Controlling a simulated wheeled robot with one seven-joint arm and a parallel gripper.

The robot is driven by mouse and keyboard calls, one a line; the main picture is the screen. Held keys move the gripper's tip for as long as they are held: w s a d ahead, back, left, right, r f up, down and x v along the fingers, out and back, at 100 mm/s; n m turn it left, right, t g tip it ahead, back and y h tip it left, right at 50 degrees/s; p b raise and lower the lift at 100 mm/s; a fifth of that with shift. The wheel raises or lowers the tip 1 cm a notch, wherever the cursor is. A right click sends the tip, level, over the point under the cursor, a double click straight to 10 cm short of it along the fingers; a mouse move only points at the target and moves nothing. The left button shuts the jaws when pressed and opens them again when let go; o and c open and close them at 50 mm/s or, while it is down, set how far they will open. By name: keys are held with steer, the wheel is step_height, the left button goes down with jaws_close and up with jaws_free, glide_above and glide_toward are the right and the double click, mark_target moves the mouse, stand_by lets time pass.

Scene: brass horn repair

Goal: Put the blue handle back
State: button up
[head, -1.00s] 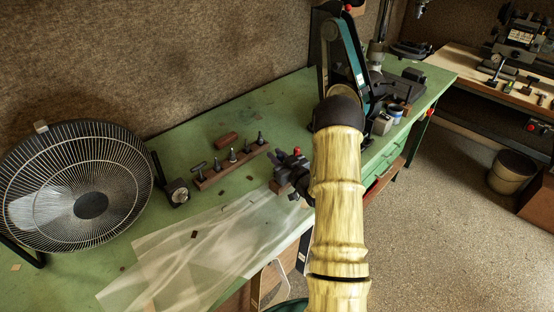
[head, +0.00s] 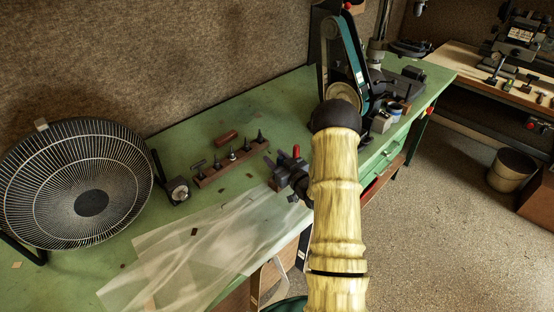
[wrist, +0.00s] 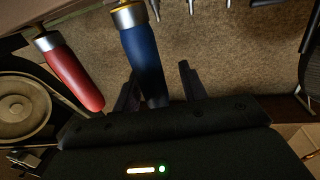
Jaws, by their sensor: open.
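The blue handle (wrist: 143,58), with a metal ferrule and an orange-yellow ring at its upper end, shows at the top of the wrist view. Its lower part reaches down between the two dark fingers of my gripper (wrist: 160,88). The gripper is open; the handle lies nearer the left finger, with a clear gap to the right finger. I cannot tell whether the left finger touches it. In the head view my arm hides much of the gripper area, and I cannot make out the blue handle there.
A red handle (wrist: 72,75) with a metal ferrule is close left of the blue one. In the head view a wooden rack of dark stakes (head: 231,158), a fan (head: 80,180), clear sheeting (head: 205,250) and a belt sander (head: 345,60) occupy the green bench (head: 200,132).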

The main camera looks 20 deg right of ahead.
steer(key=shift+s, duration=0.1)
steer(key=s+d+b, duration=0.2)
steer(key=s+b, duration=0.2)
steer(key=s, duration=0.7)
steer(key=shift+s, duration=0.3)
steer(key=shift+r, duration=0.1)
steer(key=a+r+g+h, duration=0.2)
steer(key=a+g+h, duration=0.2)
steer(key=a+g, duration=0.4)
steer(key=s+a+r+m+g, duration=0.1)
steer(key=s+a+g, duration=0.2)
steer(key=s+a, duration=0.2)
steer(key=s+a+r+m+g, duration=0.1)
steer(key=s+a+g, duration=0.3)
steer(key=s, duration=0.7)
steer(key=shift+a+r+y, duration=0.4)
steer(key=shift+a+r, duration=0.1)
steer(key=shift+a, duration=0.5)
